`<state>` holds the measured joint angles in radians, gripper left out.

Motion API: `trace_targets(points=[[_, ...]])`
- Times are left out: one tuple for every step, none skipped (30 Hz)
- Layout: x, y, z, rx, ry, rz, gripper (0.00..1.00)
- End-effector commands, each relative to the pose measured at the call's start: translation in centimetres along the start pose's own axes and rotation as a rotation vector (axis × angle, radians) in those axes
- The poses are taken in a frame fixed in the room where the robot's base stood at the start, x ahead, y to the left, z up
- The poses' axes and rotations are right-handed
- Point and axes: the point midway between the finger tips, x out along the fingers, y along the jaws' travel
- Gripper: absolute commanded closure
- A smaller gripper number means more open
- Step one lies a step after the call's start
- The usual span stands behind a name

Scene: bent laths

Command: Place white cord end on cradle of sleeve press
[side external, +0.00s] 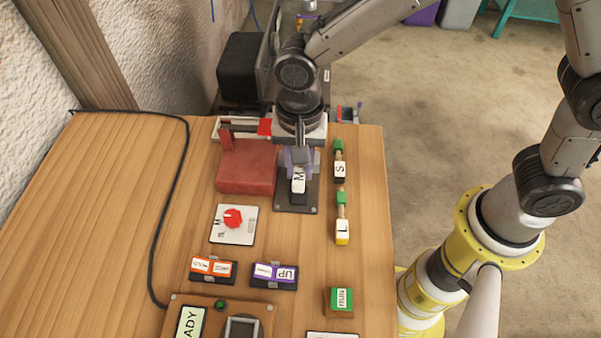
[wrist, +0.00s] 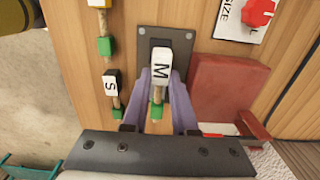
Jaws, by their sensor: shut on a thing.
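My gripper (side external: 300,160) has purple fingers closed around the short cord piece labelled M, over a dark plate (side external: 288,205). The M piece has a white end (side external: 299,182), which shows large between the fingers in the wrist view (wrist: 160,68). A bit of cord and a green end (wrist: 157,112) hang toward the palm side. A dark block sits under or behind the white end; I cannot tell whether they touch. A red block with an upright post (side external: 246,168) stands left of the plate and may be the sleeve press. I cannot make out its cradle.
Cord pieces S (side external: 340,168) and L (side external: 342,230) lie right of the plate. A red-knob size dial (side external: 233,224), orange switch (side external: 212,268), purple switch (side external: 274,275) and green RUN button (side external: 340,299) are nearer the front. A black cable crosses the left; the left tabletop is clear.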

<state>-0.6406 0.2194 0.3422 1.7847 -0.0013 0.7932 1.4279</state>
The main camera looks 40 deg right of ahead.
Motion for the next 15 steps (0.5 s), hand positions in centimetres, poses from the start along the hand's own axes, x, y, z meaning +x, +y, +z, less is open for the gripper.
trace_targets(points=[[0.9,0.2,0.0,0.0,-0.001,0.006,1.0],[1.4,0.2,0.0,0.0,-0.001,0.006,1.0],[1.9,0.2,0.0,0.0,-0.001,0.004,1.0],[2.2,0.2,0.0,0.0,-0.001,0.005,1.0],[2.4,0.2,0.0,0.0,-0.001,0.005,1.0],[2.7,0.2,0.0,0.0,-0.001,0.003,1.0],[2.8,0.2,0.0,0.0,0.0,0.003,1.0],[2.8,0.2,0.0,0.0,0.0,0.002,1.0],[2.8,0.2,0.0,0.0,0.0,0.002,1.0],[2.8,0.2,0.0,0.0,0.0,0.002,1.0],[2.8,0.2,0.0,0.0,0.0,0.002,1.0],[2.8,0.2,0.0,0.0,0.0,0.002,1.0],[2.8,0.2,0.0,0.0,0.0,0.002,1.0],[2.8,0.2,0.0,0.0,0.0,0.002,1.0],[2.8,0.2,0.0,0.0,0.0,0.002,1.0]])
